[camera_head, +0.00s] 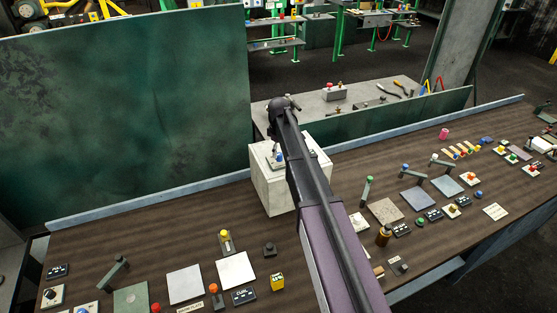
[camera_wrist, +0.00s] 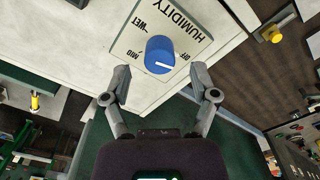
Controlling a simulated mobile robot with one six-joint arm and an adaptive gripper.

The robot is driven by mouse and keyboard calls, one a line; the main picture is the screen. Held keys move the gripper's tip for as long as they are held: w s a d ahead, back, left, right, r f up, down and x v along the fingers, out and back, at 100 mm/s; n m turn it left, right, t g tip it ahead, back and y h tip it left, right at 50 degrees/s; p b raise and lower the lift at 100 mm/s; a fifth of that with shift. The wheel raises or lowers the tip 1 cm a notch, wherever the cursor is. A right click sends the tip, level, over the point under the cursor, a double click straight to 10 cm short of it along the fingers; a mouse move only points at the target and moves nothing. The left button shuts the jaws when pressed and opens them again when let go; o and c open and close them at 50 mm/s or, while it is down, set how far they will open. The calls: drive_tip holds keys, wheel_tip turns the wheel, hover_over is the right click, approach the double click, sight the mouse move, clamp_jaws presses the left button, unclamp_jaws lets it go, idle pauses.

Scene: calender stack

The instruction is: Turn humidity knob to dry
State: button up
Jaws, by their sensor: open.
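The humidity knob (camera_wrist: 160,55) is a blue round knob with a short white mark on its lower right part in the wrist view. It sits on a pale label plate (camera_wrist: 178,30) printed HUMIDITY, which appears upside down.
The white box stands on a long brown bench (camera_head: 150,240) with several knobs, buttons, levers and plates around it. A green panel (camera_head: 120,105) rises behind on the left, and a low green board (camera_head: 400,125) runs behind on the right.

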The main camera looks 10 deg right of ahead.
drive_tip(key=shift+f+b, duration=1)
drive_tip(key=shift+f, duration=0.3)
clamp_jaws()
